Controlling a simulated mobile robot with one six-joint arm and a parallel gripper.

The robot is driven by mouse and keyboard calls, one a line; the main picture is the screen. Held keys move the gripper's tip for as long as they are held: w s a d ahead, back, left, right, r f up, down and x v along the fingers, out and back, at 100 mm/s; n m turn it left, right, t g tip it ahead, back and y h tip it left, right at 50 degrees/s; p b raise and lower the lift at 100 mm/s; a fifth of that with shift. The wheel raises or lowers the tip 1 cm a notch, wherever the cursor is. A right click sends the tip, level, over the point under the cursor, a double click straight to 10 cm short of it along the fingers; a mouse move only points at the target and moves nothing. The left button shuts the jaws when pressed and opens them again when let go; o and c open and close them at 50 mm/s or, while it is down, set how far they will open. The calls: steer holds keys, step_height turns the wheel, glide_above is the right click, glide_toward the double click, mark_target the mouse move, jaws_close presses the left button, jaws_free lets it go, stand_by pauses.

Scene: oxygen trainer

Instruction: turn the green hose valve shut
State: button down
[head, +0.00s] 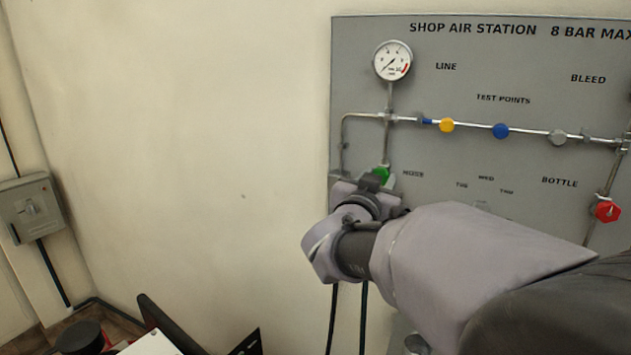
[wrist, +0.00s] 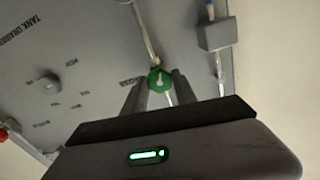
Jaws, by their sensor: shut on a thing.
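The green hose valve (head: 381,174) sits on the pipe below the gauge, at the left side of the grey panel. In the wrist view its green knob (wrist: 160,79) with a white pointer mark lies between the fingertips. My gripper (head: 376,182) reaches the valve from below and is shut on the knob; its two dark fingers also show in the wrist view (wrist: 160,88). In the head view my wrist and gripper hide the lower part of the valve.
Dark hoses (head: 333,320) hang below. A grey switch box (head: 32,208) is on the left wall.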

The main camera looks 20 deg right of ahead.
steer(key=m, duration=3.1)
steer(key=shift+f, duration=0.15)
steer(key=shift+m, duration=0.4)
steer(key=c, duration=1)
jaws_free()
